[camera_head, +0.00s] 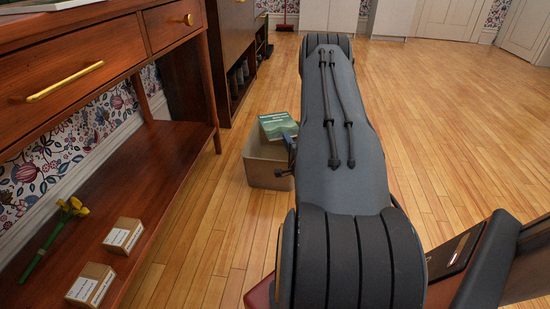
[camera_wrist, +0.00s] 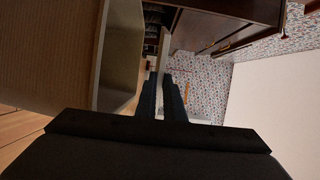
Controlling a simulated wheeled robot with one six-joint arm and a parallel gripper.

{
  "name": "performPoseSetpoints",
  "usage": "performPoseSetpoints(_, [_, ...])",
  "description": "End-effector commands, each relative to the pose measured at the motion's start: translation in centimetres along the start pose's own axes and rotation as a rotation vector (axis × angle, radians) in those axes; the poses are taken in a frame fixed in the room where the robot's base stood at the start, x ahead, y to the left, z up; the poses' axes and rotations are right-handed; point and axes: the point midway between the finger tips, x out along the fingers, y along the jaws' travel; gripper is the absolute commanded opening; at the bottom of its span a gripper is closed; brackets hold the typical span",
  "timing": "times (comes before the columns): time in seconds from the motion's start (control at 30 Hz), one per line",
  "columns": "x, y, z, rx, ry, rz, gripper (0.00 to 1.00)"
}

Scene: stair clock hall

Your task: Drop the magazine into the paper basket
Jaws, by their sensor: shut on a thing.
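The magazine (camera_head: 278,124), with a green and teal cover, is over the basket's opening in the head view. Its lower part overlaps the opening, and I cannot tell whether any of it is below the rim. The paper basket (camera_head: 265,174) is a tan box on the floor, partly hidden behind my arm. My gripper (camera_head: 290,142) is mostly hidden by my arm. In the wrist view my gripper (camera_wrist: 163,80) is shut on the magazine (camera_wrist: 164,45), seen nearly edge-on, with the basket (camera_wrist: 112,50) close on the left.
A wooden console table (camera_head: 165,155) stands at the left. Its lower shelf holds two small boxes (camera_head: 123,235) and a yellow flower (camera_head: 72,208). A dark cabinet (camera_head: 235,60) stands behind it. A red-brown item and a dark device (camera_head: 455,252) are at lower right. The floor (camera_head: 450,130) right of my arm is clear.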

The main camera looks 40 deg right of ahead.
Motion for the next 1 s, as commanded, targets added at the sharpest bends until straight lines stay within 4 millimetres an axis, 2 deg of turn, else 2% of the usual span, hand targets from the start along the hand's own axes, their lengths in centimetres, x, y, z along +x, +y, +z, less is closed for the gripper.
performPoseSetpoints(0.27, [0.0,0.2,0.0,-0.001,0.000,-0.003,0.00])
performPoseSetpoints(0.3, [0.0,0.2,0.0,-0.001,0.000,-0.003,0.10])
performPoseSetpoints(0.43, [0.0,0.2,0.0,-0.001,0.000,-0.002,0.30])
performPoseSetpoints(0.77, [-0.3,0.2,0.0,0.000,0.000,0.000,0.30])
performPoseSetpoints(0.87, [-1.4,0.1,-0.1,0.001,0.000,0.001,0.30])
performPoseSetpoints(1.0, [-3.7,0.1,-0.1,0.001,0.001,0.003,0.30])
